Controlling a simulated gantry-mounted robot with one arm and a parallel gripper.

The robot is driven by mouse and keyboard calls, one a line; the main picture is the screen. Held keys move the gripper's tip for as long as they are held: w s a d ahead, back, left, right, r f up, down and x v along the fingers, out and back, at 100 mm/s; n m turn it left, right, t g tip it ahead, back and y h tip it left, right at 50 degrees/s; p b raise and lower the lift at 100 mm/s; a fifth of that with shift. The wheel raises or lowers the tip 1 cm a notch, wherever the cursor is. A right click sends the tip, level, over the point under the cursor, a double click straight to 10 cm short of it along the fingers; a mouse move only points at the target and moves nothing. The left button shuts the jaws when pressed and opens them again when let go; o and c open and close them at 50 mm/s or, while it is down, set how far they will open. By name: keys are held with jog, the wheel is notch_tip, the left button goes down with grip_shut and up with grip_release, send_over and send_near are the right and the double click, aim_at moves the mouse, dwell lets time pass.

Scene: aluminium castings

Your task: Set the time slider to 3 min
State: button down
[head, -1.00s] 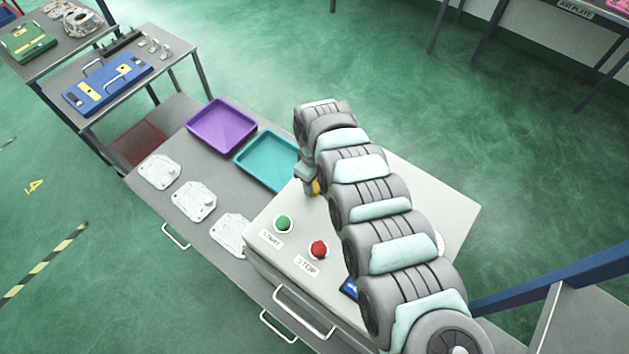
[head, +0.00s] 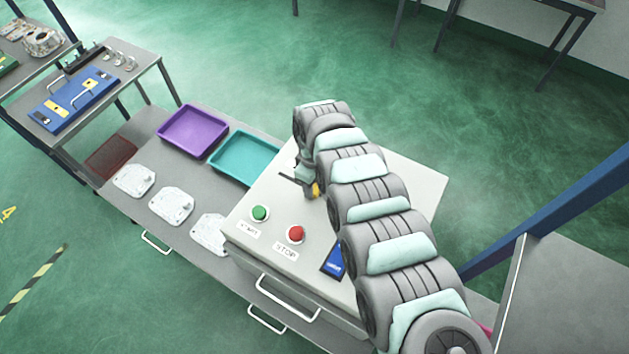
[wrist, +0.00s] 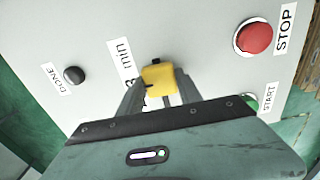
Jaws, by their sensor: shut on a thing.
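The yellow slider knob (wrist: 160,77) is between the fingers of my gripper (wrist: 162,92), which is shut on it. In the head view the knob (head: 316,190) shows just beside my gripper (head: 310,188), on the light grey control panel (head: 400,185). A dark slot (head: 289,179) shows to the left of the knob. In the wrist view a label (wrist: 123,68) reading "3 min", partly covered by a finger, lies just left of the knob. Most of the slider's track is hidden by my gripper and arm.
The panel has a green START button (head: 260,213), a red STOP button (head: 296,233), a blue display (head: 334,262) and a black DONE button (wrist: 74,75). A purple tray (head: 192,131), a teal tray (head: 244,157) and flat castings (head: 171,206) are on the bench at left.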

aim_at(314, 186)
jog(key=c, duration=1.1)
grip_release()
jog(key=shift+s+d, duration=0.1)
jog(key=shift+d, duration=0.2)
jog(key=o, duration=0.3)
jog(key=shift+a, duration=0.1)
notch_tip(314, 186, up, 11)
jog(key=b, duration=0.2)
jog(key=shift+f, duration=0.1)
